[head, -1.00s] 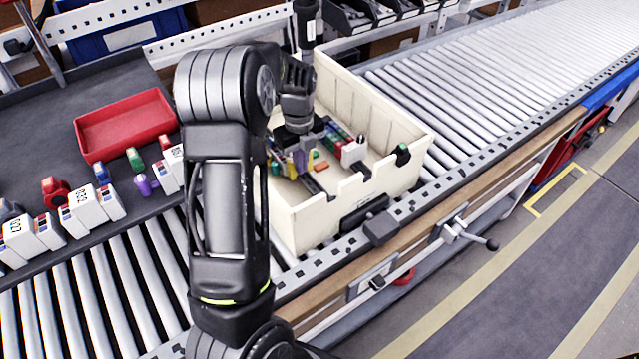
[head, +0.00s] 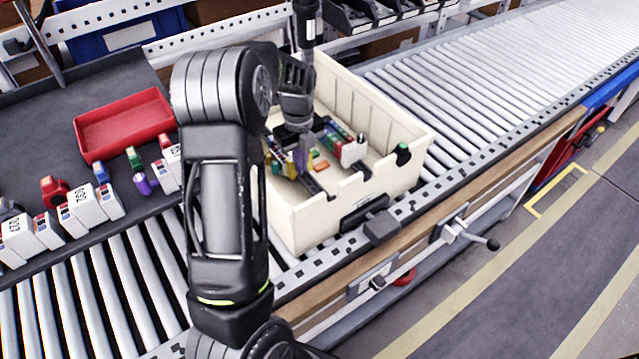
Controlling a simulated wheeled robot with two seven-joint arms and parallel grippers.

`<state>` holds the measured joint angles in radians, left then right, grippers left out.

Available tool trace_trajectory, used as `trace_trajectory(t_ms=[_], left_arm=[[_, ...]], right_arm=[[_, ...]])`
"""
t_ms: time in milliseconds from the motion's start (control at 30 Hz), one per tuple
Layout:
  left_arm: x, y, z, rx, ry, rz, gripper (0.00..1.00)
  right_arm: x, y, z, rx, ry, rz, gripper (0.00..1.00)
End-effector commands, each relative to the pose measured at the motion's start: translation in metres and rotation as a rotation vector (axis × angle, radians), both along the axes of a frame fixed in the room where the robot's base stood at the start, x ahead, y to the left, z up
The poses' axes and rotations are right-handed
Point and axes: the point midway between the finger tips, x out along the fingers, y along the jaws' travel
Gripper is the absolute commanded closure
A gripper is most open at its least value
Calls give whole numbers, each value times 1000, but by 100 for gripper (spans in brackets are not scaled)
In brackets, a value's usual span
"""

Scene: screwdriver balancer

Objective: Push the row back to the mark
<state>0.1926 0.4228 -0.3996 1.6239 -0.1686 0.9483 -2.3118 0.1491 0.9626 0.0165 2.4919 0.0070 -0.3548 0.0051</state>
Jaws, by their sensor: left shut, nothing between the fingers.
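A cream crate (head: 385,113) stands on the roller conveyor. Inside it a row of small coloured blocks, green, red and others (head: 335,133), runs toward a white block (head: 353,152) near the crate's middle. My left gripper (head: 302,160) reaches down into the crate, its fingertips shut with nothing held, close to the left end of the row. Yellow, purple and orange pieces show around the fingertips; I cannot tell whether the fingers touch them. The mark cannot be made out. My left arm hides the crate's left part. My right gripper is out of view.
A grey table at left holds a red tray (head: 122,126), white boxes (head: 88,204) and several small coloured items. Dark clips sit on the crate's near and right walls. The conveyor (head: 490,85) is clear behind the crate, to the upper right.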

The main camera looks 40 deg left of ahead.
Motion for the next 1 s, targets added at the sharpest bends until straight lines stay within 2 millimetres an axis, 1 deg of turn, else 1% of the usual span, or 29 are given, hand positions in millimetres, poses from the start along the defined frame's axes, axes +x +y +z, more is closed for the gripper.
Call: trace_trajectory(t_ms=[33, 433, 1000], left_arm=[[0, 3, 0, 5, -2, 3, 100], [0, 2, 0, 5, -2, 2, 100], [-2, -8, 0, 3, -2, 0, 100]], right_arm=[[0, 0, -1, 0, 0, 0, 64], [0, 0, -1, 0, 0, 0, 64], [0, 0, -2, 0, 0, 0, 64]])
